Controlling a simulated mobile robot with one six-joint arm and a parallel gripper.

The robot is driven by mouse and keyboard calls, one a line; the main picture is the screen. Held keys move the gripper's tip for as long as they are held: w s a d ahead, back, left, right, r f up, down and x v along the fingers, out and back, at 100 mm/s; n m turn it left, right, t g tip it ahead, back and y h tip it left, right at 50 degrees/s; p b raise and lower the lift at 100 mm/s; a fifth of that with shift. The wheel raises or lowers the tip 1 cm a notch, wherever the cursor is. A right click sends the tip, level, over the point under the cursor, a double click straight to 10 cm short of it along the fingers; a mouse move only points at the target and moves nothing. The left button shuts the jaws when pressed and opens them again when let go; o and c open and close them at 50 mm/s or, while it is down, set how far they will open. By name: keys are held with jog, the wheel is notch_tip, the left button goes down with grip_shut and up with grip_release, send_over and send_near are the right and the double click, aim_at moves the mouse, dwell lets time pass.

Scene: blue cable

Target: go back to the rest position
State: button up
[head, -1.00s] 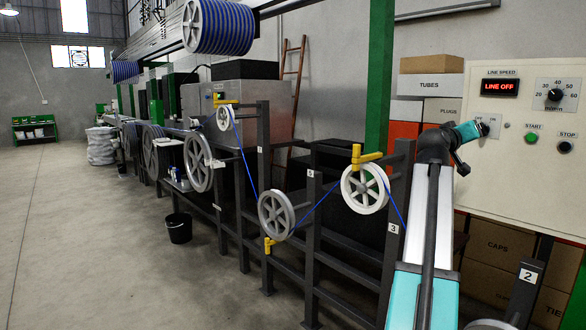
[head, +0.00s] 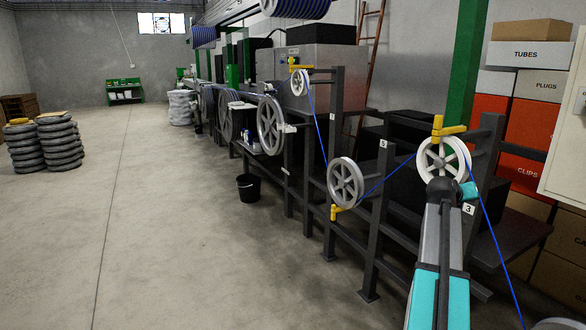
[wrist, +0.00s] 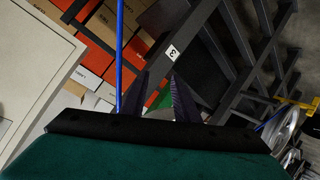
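My arm shows in the head view, reaching up from the lower right. Its teal end is in front of the post marked 3, just below a white wheel (head: 428,158); the fingers are hidden there. In the wrist view my gripper (wrist: 160,98) shows two dark fingers apart with nothing held between them. The blue cable (head: 385,180) runs over the white wheel, under a grey wheel (head: 345,184) and up to a small wheel (head: 299,83). In the wrist view the cable (wrist: 119,60) passes just left of the fingers, apparently beyond them.
The pale control panel (head: 568,150) is at the right edge, and also upper left in the wrist view (wrist: 35,65). Stacked boxes (head: 528,125) stand behind the dark frame (head: 377,235). A black bucket (head: 248,187) is on the floor. Open floor (head: 150,230) lies to the left.

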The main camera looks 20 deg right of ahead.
jog(key=w+a+f+n+y, duration=0.1)
jog(key=w+a+f+y, duration=0.15)
jog(key=a+f, duration=0.5)
jog(key=w+a+f+n+y, duration=0.1)
jog(key=w+a+f, duration=0.35)
jog(key=f, duration=0.55)
jog(key=w+a+f+y, duration=0.1)
jog(key=w+a+f, duration=0.1)
jog(key=a+f, duration=0.55)
jog(key=s+a+f+n+g+y, duration=0.2)
jog(key=a+f+y, duration=0.2)
jog(key=a+f, duration=1.65)
jog(key=s+a+f+n+g+y, duration=0.1)
jog(key=s+a+f+g, duration=0.1)
jog(key=s+a+f, duration=0.5)
jog(key=s+a+f+n+g+y, duration=0.15)
jog(key=s+a+f, duration=0.25)
jog(key=a+f, duration=0.45)
jog(key=s+a+f+n+g, duration=0.1)
jog(key=s+a+f+g, duration=0.1)
jog(key=s+a, duration=0.5)
jog(key=s+a+f+g+y, duration=0.1)
jog(key=s+a+f, duration=0.3)
jog(key=s, duration=0.9)
jog(key=a, duration=0.3)
jog(key=shift+s+a+f+n+g, duration=0.25)
jog(key=shift+s+f+n+g, duration=0.1)
jog(key=shift+s, duration=0.05)
